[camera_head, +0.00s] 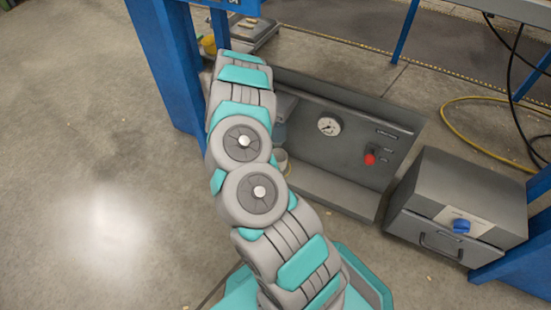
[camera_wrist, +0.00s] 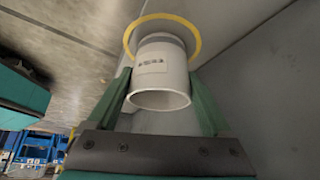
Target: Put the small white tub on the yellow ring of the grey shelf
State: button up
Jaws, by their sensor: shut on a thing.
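The small white tub (camera_wrist: 158,72) is between the two green fingers of my gripper (camera_wrist: 158,86) in the wrist view. The gripper is shut on it. The tub's round rim faces the camera and dark printing shows on its side. The yellow ring (camera_wrist: 162,16) shows around the tub's far end, partly hidden by it. I cannot tell whether the tub touches the ring's surface. In the head view the grey shelf (camera_head: 335,192) is the low ledge under a grey panel.
The upright grey panel (camera_head: 300,120) carries a gauge (camera_head: 329,126) and a red button (camera_head: 370,159). A grey box (camera_head: 465,200) with a blue knob stands to the right. A blue post (camera_head: 170,60) rises at the left. Open floor lies further left.

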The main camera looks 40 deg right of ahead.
jog(key=shift+f, duration=0.2)
jog(key=o, duration=1.1)
jog(key=shift+r, duration=0.15)
jog(key=p+v, duration=0.1)
jog(key=v, duration=1.1)
jog(key=shift+r, duration=0.1)
